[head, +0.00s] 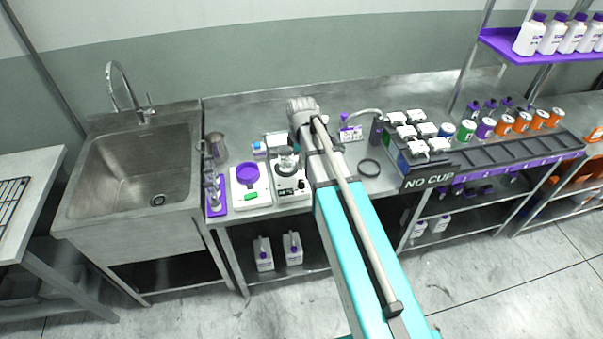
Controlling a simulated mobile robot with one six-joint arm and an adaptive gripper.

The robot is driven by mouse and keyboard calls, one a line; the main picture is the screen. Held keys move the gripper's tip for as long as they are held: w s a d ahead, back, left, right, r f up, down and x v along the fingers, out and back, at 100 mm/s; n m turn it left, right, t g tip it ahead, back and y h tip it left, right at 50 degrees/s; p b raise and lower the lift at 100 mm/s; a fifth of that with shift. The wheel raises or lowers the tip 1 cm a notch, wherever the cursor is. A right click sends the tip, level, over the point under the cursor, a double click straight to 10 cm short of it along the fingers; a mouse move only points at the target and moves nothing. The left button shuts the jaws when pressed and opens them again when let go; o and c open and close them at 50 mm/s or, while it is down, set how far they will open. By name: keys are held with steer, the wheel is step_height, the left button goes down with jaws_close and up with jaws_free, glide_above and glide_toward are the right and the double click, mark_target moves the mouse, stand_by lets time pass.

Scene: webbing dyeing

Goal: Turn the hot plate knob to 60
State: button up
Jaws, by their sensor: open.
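The hot plate (291,195) is a white unit on the steel bench, just left of my arm in the head view. Its front panel carries small dark knobs (301,184); their marks and settings are too small to read. A glass vessel (287,162) with a dark part stands on its top. My arm reaches up over the bench from the bottom of the picture, and its grey end joint shows above and beside the hot plate. I cannot make out my gripper's fingers.
A scale with a purple bowl (248,174) stands left of the hot plate, near a sink (140,175). Some bare bench shows behind.

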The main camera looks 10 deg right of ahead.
mark_target(301, 181)
steer(key=shift+w+r+n+p, duration=0.3)
steer(key=shift+w+r+n, duration=0.3)
steer(key=shift+w+r, duration=0.1)
steer(key=shift+f, duration=0.25)
step_height(301, 181, down, 14)
steer(key=b, duration=1.3)
steer(key=shift+r+b, duration=0.25)
steer(key=shift+b, duration=0.15)
jaws_close()
